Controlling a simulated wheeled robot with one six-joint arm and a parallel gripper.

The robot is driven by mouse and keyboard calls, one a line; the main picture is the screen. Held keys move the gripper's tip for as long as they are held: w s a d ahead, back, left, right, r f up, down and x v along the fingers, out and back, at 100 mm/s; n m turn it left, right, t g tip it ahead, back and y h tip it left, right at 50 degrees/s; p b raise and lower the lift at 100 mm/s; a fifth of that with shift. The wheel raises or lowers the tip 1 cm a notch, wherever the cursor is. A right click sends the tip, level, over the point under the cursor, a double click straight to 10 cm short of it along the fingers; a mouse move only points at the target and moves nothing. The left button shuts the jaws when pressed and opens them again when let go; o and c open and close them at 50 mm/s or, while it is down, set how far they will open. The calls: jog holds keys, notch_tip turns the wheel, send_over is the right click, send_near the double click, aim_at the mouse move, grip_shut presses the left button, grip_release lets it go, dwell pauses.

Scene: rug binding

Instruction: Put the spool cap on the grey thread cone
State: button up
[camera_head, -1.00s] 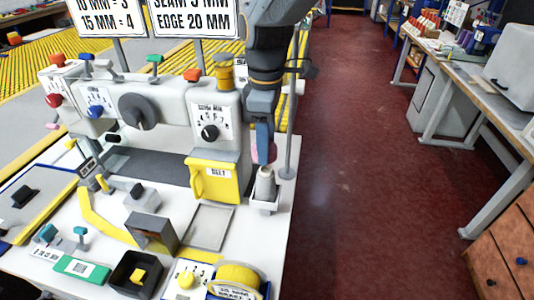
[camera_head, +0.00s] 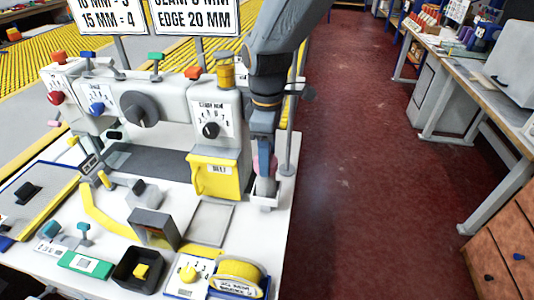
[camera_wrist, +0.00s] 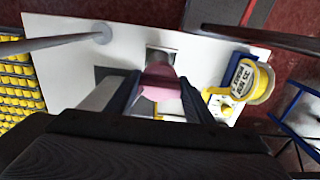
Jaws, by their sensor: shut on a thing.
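My gripper (camera_wrist: 161,95) points down and is shut on the pink spool cap (camera_wrist: 160,83), which sits between its two dark fingers in the wrist view. In the head view my gripper (camera_head: 265,178) is low at the right end of the white table, over the pale square holder (camera_head: 268,202) of the grey thread cone. The cone is almost wholly hidden behind my fingers there, and under the cap in the wrist view. I cannot tell whether the cap touches the cone.
The white sewing machine with its yellow box (camera_head: 213,178) stands close left of my gripper. A thin grey post (camera_head: 289,120) rises just behind it. A yellow tape roll (camera_head: 239,275) lies at the front table edge. The red floor to the right is clear.

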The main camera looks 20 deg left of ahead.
jog(key=shift+f, duration=0.15)
jog(key=o, duration=1)
notch_tip(320, 180, up, 13)
jog(key=b, duration=0.3)
jog(key=w+d+f+m, duration=0.1)
jog(key=d+f+m, duration=0.4)
jog(key=d, duration=0.5)
jog(key=w+d+f+m, duration=0.1)
jog(key=d+f+m, duration=0.35)
jog(key=d, duration=0.55)
jog(key=s+d+f+m, duration=0.2)
jog(key=d+m, duration=0.1)
jog(key=d, duration=0.2)
jog(key=s+d+f+m, duration=0.2)
jog(key=d+m, duration=0.1)
jog(key=d, duration=0.2)
jog(key=s+d+f+m+t, duration=0.1)
jog(key=s+d+f+m, duration=0.1)
jog(key=d, duration=0.3)
jog(key=shift+s+f+m, duration=0.4)
jog(key=shift+s+m, duration=0.2)
jog(key=shift+m, duration=0.25)
